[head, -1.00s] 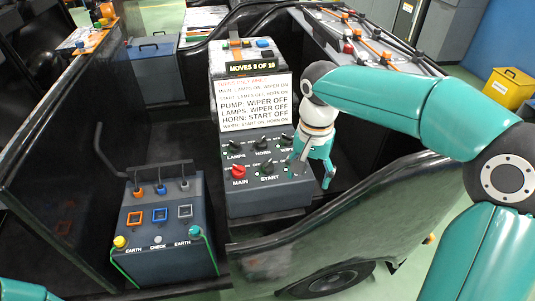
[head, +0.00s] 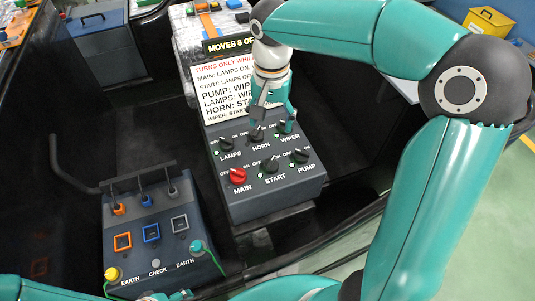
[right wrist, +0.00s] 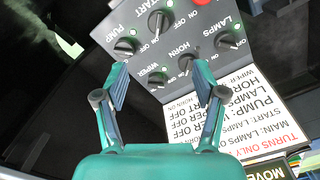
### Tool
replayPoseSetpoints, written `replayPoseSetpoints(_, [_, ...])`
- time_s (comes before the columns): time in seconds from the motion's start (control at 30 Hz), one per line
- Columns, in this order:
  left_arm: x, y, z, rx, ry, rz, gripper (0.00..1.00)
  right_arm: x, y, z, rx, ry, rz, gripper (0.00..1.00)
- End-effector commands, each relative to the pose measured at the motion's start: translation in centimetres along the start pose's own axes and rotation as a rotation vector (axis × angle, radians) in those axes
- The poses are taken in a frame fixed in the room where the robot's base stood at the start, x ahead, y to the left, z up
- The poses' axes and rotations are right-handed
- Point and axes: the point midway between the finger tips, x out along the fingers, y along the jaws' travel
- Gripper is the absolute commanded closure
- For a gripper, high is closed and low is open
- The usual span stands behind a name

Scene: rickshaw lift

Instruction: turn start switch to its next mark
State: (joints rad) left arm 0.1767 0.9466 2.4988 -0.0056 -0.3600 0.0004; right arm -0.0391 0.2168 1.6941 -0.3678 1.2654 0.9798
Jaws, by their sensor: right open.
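The black start switch (head: 269,166) is in the front row of the dark control box, between the red main knob (head: 237,176) and the pump knob (head: 300,156). It also shows in the right wrist view (right wrist: 158,22), beyond the fingertips; which mark it points at is unclear. My right gripper (head: 273,122) is open and empty, above the back row near the horn knob (head: 256,134) and wiper knob (head: 286,126). In the right wrist view its fingers (right wrist: 160,88) are spread apart. My left gripper (head: 178,296) is barely visible at the bottom edge; its jaws are unclear.
The lamps knob (head: 226,144) is at the back row's left. A white rule card (head: 222,95) stands behind the knobs, below the moves sign (head: 229,45). A lower box (head: 155,240) with levers and coloured squares stands front left. A dark rail runs in front.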

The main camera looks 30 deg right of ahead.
Motion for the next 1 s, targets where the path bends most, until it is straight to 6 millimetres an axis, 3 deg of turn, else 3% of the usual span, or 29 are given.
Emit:
replayPoseSetpoints(0.17, [0.4,-0.1,0.0,0.000,-0.001,0.000,0.30,2.5,0.2,-0.1,0.004,-0.003,0.003,0.30])
replayPoseSetpoints(0.7, [1.4,-0.5,0.0,0.000,0.000,0.000,0.30,13.5,0.2,0.0,0.005,-0.004,0.002,0.30])
replayPoseSetpoints(1.0, [1.5,-0.6,0.0,0.000,0.000,0.000,0.30,16.2,0.2,-0.1,0.006,-0.001,0.000,0.30])
